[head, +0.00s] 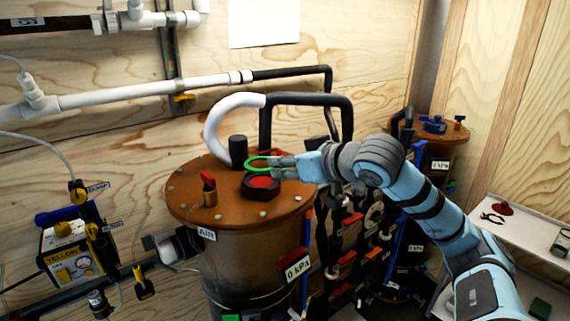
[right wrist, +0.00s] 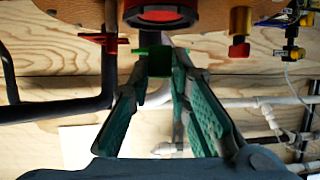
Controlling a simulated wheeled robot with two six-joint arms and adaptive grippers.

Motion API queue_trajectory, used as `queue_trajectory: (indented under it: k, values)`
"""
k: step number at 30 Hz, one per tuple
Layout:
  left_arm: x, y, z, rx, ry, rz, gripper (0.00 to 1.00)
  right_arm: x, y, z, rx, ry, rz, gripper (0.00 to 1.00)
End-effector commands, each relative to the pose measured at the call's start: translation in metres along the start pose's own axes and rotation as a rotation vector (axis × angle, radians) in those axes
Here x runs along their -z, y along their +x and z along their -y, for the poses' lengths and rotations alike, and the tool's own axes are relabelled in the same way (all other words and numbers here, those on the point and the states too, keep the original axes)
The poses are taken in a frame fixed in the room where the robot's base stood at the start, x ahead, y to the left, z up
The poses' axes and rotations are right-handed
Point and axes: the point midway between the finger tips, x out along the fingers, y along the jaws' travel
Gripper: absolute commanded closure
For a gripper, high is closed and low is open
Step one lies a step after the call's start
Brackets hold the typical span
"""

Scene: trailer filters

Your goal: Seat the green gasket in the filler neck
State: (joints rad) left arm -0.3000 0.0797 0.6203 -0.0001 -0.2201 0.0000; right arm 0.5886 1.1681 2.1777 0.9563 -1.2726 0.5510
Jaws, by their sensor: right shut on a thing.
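The green gasket (head: 247,163) is a thin ring held out flat to the left of my right gripper (head: 280,166). The right gripper is shut on its edge. In the head view the ring appears just above the filler neck (head: 261,183), a short black collar with a red inside on the brown tank lid. In the right wrist view the gasket (right wrist: 158,62) shows as a green piece between the fingertips, and the filler neck (right wrist: 162,13) is at the top edge, apart from it. The exact gap is hard to judge. My left gripper is not in view.
The brown tank lid (head: 186,205) also carries a black post (head: 238,151) behind the neck and a red-topped brass valve (head: 209,189) to its left. A white and black hose (head: 219,118) arches behind. A shelf (head: 520,228) with pliers stands at the right.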

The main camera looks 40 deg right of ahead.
Motion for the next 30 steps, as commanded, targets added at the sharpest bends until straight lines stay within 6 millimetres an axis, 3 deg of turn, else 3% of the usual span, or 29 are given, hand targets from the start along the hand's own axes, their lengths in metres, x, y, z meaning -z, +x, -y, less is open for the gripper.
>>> queue_trajectory:
  k: [30]
  values:
    - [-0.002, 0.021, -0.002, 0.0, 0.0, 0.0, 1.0, -0.022, 0.009, 0.0, 0.0, 0.0, -0.001, 1.0]
